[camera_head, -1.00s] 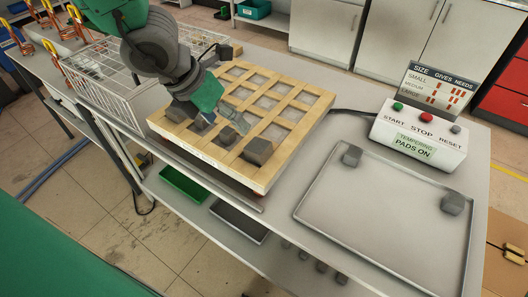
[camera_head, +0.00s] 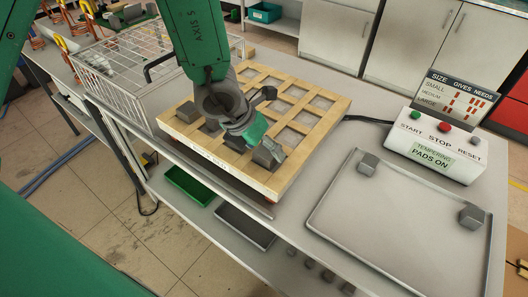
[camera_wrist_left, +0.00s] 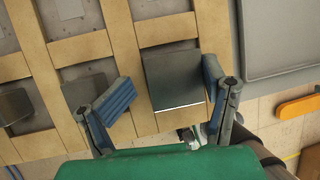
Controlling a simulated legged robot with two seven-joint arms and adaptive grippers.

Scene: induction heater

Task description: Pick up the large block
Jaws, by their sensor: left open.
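The large block (camera_head: 268,153) is a dark grey cube at the front right corner of the wooden grid tray (camera_head: 320,122). In the left wrist view the block (camera_wrist_left: 174,79) sits in a corner cell, with my left gripper's (camera_wrist_left: 168,95) blue-padded fingers spread on either side of it. The right finger is close to the block's side; the left finger stands a little apart from it. In the head view my left gripper (camera_head: 262,140) is over the block and partly covers it. I cannot tell contact. My right gripper is not in view.
Smaller grey blocks (camera_head: 187,112) sit in the tray's front cells, left of the large one. A grey metal tray (camera_head: 400,215) with two blocks lies at the right. The control box (camera_head: 433,147) stands behind it. A wire basket (camera_head: 120,75) is at the left.

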